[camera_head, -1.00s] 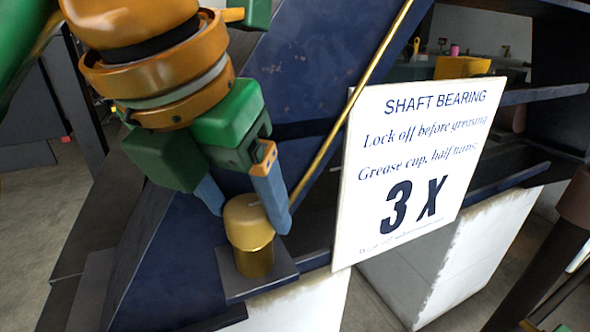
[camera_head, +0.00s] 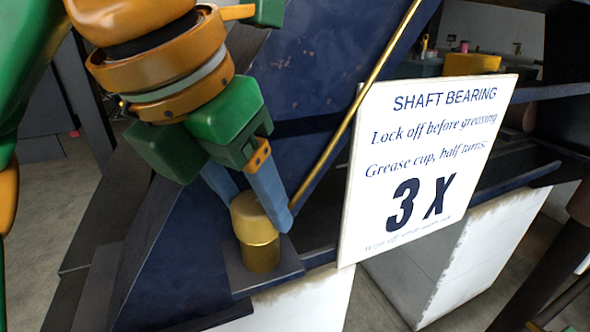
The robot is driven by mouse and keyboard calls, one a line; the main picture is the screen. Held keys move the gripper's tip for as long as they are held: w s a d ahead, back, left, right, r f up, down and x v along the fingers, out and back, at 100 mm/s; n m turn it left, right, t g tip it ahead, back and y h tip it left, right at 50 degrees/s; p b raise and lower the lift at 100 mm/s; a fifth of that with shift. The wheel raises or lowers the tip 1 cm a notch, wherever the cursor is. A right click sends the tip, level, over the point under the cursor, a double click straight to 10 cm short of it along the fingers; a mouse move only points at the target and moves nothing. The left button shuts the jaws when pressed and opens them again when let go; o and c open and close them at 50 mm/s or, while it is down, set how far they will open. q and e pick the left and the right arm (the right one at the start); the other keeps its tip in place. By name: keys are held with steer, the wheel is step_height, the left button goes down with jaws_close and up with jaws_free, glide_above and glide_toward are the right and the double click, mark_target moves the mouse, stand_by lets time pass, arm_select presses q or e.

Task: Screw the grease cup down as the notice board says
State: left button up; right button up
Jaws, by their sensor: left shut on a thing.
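The brass grease cup (camera_head: 258,236) stands upright on a small dark square plate at the lower middle. My left gripper (camera_head: 258,205) reaches down from the upper left and is shut on the cup's cap, with one blue finger at its left and one at its right. The white notice board (camera_head: 425,165) to the right reads "SHAFT BEARING", "Lock off before greasing", "Grease cup, half turns: 3 X". A faint small line at its bottom is too blurred to read. My right gripper is not in view.
A thin brass pipe (camera_head: 352,105) slants from beside the cup to the top. A dark blue steel frame (camera_head: 300,85) stands behind. White plinths (camera_head: 455,245) are below. A yellow block (camera_head: 470,64) and small items are far back right.

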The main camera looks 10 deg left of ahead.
arm_select(q)
steer(key=m+h, duration=0.1)
steer(key=m, duration=0.2)
steer(key=m+g+h, duration=0.1)
steer(key=m, duration=0.2)
steer(key=shift+w+a, duration=0.1)
steer(key=shift+g, duration=0.3)
stand_by(0.3)
steer(key=o, duration=1.1)
